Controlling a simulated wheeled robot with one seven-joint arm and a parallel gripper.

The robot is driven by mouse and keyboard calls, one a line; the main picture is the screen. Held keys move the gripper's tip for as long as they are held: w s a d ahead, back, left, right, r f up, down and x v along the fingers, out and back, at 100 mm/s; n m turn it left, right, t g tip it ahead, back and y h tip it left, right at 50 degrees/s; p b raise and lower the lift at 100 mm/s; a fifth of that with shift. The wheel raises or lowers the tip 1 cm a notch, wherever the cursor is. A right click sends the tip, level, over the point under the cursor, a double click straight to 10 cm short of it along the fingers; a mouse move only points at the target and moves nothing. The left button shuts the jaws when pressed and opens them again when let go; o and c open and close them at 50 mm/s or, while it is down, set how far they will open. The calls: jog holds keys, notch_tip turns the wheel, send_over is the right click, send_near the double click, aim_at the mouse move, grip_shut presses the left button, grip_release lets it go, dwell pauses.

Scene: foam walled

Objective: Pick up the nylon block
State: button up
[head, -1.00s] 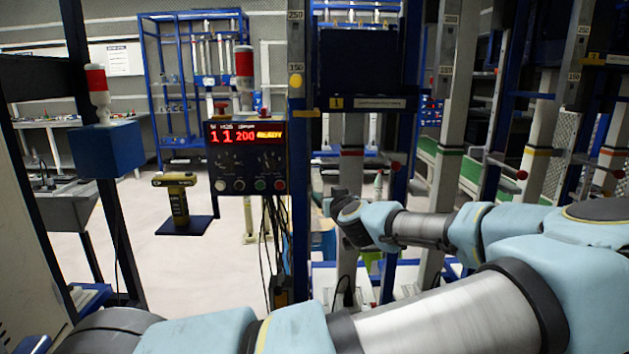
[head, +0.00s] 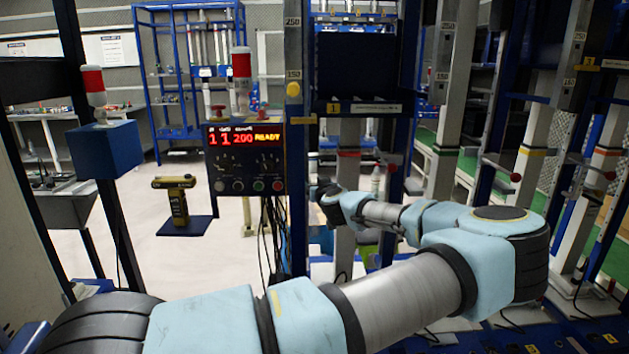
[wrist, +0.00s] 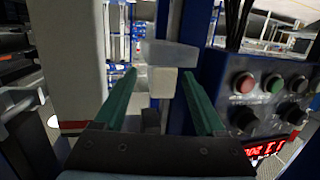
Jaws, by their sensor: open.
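In the wrist view, my gripper (wrist: 158,75) shows two green fingers spread apart. A small cream block (wrist: 162,83), which looks like the nylon block, appears between the fingertips in the picture. It sits against a wider pale grey piece (wrist: 170,54). I see no finger clearly touching the block, and I cannot tell how far beyond the tips it is. In the head view, the far end of my arm is beside the machine column, below the black panel; the fingers and the block cannot be made out there.
A control box (head: 245,158) with a red display, buttons and hanging cables is close left of my arm's end; it appears upside down in the wrist view (wrist: 265,100). Blue and grey uprights (head: 297,150) stand close by. A yellow-black device (head: 177,200) stands on a plate at left.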

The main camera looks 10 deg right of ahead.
grip_shut()
dwell(0.6)
